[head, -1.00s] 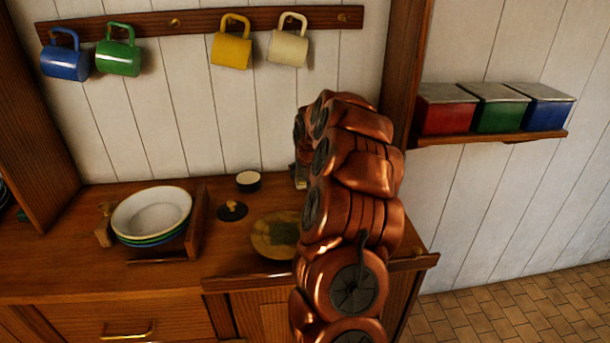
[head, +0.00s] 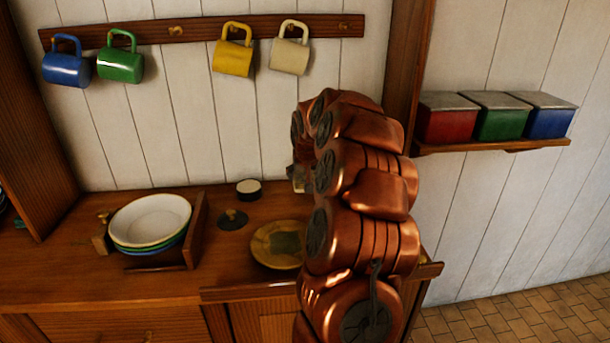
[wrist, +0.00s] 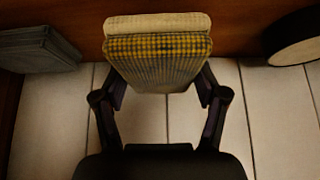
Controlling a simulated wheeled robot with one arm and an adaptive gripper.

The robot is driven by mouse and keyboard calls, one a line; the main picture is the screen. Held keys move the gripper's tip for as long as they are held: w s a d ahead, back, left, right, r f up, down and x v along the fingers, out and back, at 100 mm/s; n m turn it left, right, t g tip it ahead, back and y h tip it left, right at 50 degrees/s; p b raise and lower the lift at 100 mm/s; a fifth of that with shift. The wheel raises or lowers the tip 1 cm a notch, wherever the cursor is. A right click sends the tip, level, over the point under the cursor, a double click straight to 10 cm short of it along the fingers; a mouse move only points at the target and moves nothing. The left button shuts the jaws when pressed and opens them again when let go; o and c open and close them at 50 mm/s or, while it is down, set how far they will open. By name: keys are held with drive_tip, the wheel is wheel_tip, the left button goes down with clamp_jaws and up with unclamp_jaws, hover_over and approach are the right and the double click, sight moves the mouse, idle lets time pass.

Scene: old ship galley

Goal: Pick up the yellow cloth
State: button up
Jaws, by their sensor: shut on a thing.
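In the wrist view, the yellow cloth (wrist: 160,46) is a folded bundle with a yellow and dark check. My gripper (wrist: 161,88) is shut on it, one finger at each side. A plain cream folded piece (wrist: 157,23) shows just beyond its far edge; I cannot tell whether it is part of the held bundle. In the head view my copper arm hides most of the gripper and the cloth; only a small greyish bit shows beside the arm near the wall.
A grey folded cloth (wrist: 38,50) lies left in the wrist view. A black tin with a pale top (head: 249,189) stands near the wall. A yellowish plate (head: 262,262), a dark knobbed lid (head: 232,221) and stacked bowls (head: 150,218) are on the counter. Mugs (head: 233,58) hang above.

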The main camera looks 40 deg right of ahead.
drive_tip(key=s+a+b, duration=0.1)
drive_tip(key=s+a, duration=0.1)
drive_tip(key=a, duration=0.1)
drive_tip(key=s+a+r+b, duration=0.1)
drive_tip(key=s+a, duration=0.1)
drive_tip(key=a, duration=0.2)
drive_tip(key=s+a, duration=0.2)
drive_tip(key=a, duration=0.2)
drive_tip(key=shift+s+a+r+b, duration=0.15)
drive_tip(key=shift+s+a+b, duration=0.1)
drive_tip(key=shift+s+b, duration=0.15)
